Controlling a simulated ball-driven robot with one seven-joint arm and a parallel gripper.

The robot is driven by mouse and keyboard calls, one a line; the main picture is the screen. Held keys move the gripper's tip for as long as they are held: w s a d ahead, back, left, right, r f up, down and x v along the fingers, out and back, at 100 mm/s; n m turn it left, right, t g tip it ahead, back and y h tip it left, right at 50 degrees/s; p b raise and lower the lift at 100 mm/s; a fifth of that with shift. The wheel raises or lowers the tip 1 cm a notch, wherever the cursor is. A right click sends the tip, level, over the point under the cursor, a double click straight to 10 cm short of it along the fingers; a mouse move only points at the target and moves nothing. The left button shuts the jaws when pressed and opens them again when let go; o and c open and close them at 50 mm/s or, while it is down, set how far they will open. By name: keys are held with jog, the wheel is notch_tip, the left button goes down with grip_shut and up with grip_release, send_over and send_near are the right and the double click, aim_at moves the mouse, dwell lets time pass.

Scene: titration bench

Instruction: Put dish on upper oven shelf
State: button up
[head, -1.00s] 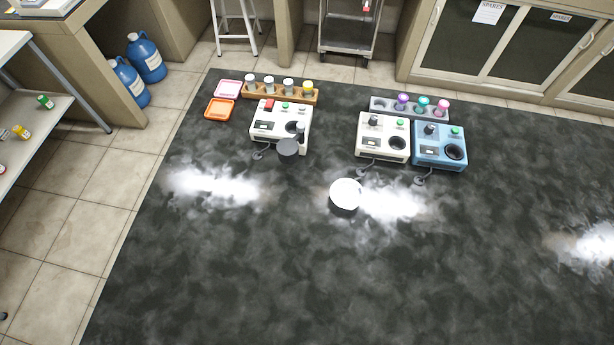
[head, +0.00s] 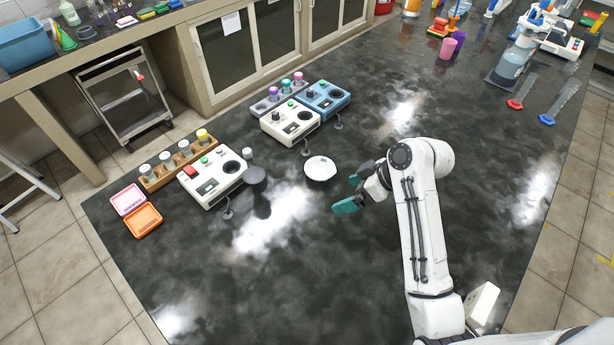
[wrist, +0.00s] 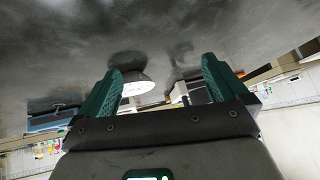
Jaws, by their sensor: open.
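The white round dish (head: 320,168) lies on the dark bench top (head: 300,290) in the head view, with small dark marks inside it. My gripper (head: 350,194) is just to the right of the dish and a little nearer to me, with its green fingers apart and nothing between them. In the wrist view the dish (wrist: 138,89) shows beyond the open fingers (wrist: 162,66), closer to the left one and partly behind it. I cannot make out an oven or its shelf in either view.
Devices with dials, a white one (head: 212,178), another white one (head: 290,123) and a blue one (head: 322,99), stand beyond the dish. A wooden vial rack (head: 180,164) and an orange tray (head: 143,220) are at left. The bench front is clear.

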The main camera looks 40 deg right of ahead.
aim_at(310, 170)
jog(key=w+d+r+t, duration=0.1)
jog(key=d, duration=0.1)
jog(key=w+d+r+n, duration=0.1)
jog(key=d, duration=0.1)
jog(key=w+d+r+t+b, duration=0.1)
jog(key=d, duration=0.1)
jog(key=shift+w+r+n+t+y, duration=0.1)
jog(key=shift+r+n+t+y, duration=0.05)
jog(key=shift+n+t+y, duration=0.2)
jog(key=shift+w+d, duration=0.1)
jog(key=shift+w, duration=0.2)
jog(key=x, duration=0.3)
jog(key=shift+w, duration=0.15)
jog(key=shift+p+x, duration=1.05)
jog(key=shift+x, duration=2.4)
jog(key=shift+c, duration=0.3)
jog(key=c, duration=0.9)
jog(key=shift+r, duration=0.15)
